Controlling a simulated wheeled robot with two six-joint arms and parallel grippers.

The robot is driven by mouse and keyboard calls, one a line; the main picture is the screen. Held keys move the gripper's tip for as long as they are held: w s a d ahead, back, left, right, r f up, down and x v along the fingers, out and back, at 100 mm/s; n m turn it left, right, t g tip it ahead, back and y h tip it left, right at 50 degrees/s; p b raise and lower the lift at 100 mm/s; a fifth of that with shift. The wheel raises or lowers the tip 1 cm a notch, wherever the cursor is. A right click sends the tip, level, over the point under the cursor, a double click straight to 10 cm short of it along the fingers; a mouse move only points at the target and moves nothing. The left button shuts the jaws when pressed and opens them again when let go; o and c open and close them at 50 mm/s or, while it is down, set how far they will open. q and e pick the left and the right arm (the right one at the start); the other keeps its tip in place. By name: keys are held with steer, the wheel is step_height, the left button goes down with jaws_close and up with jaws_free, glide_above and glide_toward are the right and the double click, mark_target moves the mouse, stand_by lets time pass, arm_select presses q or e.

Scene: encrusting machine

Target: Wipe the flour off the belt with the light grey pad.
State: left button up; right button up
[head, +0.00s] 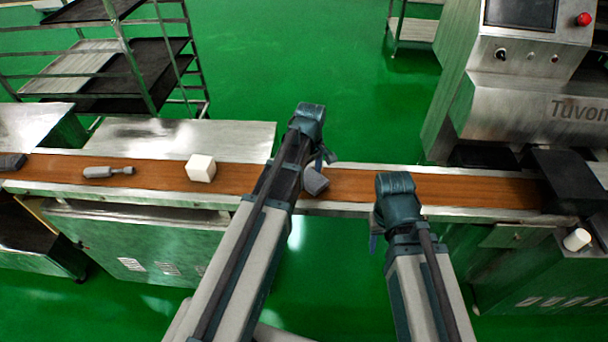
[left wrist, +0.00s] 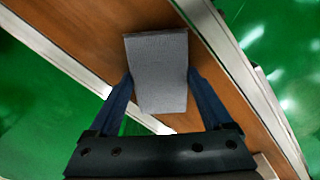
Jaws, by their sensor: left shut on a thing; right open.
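The brown belt (head: 450,190) runs left to right across the head view, and its surface also shows in the left wrist view (left wrist: 85,35). My left gripper (head: 320,168) is over the belt near the middle, shut on the grey pad (head: 315,182). In the left wrist view the pad (left wrist: 158,65) sits between the two blue fingers, its far part beyond their tips, over the belt. I cannot tell if it touches the belt. My right gripper (head: 374,240) is open and empty at the belt's near edge. I can make out no flour; my arms hide part of the belt.
A white block (head: 200,169), a grey bottle-shaped object (head: 108,172) and a dark grey object (head: 11,162) are on the belt to the left. The machine (head: 525,100) stands at the right, with a white cylinder (head: 577,239) near it. A rack (head: 150,70) stands behind.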

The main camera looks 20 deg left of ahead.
mark_target(321, 177)
arm_select(q)
steer(key=shift+d, duration=0.1)
steer(key=shift+w+d, duration=0.2)
steer(key=shift+d, duration=0.65)
steer(key=shift+w+d, duration=0.2)
steer(key=shift+d, duration=0.6)
steer(key=shift+r, duration=0.1)
steer(key=shift+s+a, duration=0.25)
steer(key=shift+a, duration=0.65)
steer(key=shift+s+a, duration=0.2)
steer(key=shift+a, duration=0.65)
steer(key=shift+s+a, duration=0.2)
steer(key=shift+a, duration=0.7)
steer(key=shift+s+a, duration=0.2)
steer(key=shift+a, duration=0.7)
steer(key=shift+s+a+f, duration=0.1)
steer(key=shift+s+a, duration=0.1)
steer(key=shift+a, duration=0.65)
steer(key=shift+s+a+f, duration=0.1)
steer(key=shift+s+a, duration=0.1)
steer(key=shift+a, duration=0.6)
steer(key=shift+r, duration=0.1)
